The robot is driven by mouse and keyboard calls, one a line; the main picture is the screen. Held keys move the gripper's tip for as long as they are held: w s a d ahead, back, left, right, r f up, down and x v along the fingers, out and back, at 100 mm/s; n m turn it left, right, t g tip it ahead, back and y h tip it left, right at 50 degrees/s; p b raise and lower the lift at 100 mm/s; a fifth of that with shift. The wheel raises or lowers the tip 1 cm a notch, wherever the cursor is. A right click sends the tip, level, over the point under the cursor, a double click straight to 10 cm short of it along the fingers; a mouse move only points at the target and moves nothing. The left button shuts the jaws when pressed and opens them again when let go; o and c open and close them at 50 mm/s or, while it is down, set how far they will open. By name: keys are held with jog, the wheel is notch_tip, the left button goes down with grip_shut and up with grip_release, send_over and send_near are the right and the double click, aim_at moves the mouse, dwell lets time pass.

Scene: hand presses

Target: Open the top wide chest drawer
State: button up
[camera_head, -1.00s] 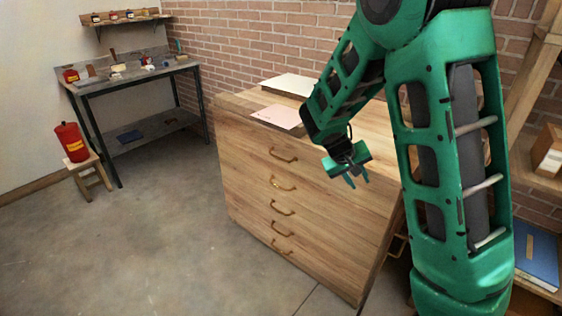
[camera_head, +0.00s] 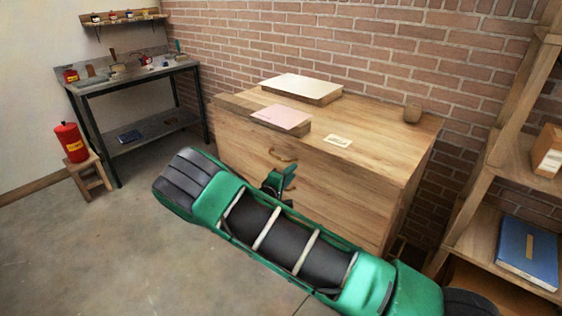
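The wooden chest (camera_head: 385,135) stands against the brick wall. Its top wide drawer has a curved brass handle (camera_head: 283,156) and looks closed, its front level with the chest face. The handles lower down are hidden behind my arm. My gripper (camera_head: 284,179) is in front of the chest, just below the top handle in the picture. I cannot tell whether it touches anything. It is small and partly hidden by my green arm, so its finger opening is unclear.
A workbench (camera_head: 137,75) and a red canister (camera_head: 71,142) on a stool are left. A shelf with a blue folder (camera_head: 528,250) is right.

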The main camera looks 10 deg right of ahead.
jog(key=w+a+f+n+t+y, duration=0.1)
jog(key=w+a+n+t+y, duration=0.1)
jog(key=a+n+t, duration=0.35)
jog(key=shift+m+g, duration=0.75)
jog(key=shift+m, duration=0.1)
jog(key=x, duration=0.6)
jog(key=a+x, duration=0.1)
jog(key=x, duration=0.2)
jog(key=shift+w+d+r, duration=0.1)
jog(key=shift+w+d, duration=0.1)
jog(key=shift+w, duration=0.35)
grip_shut()
jog(key=shift+s, duration=0.1)
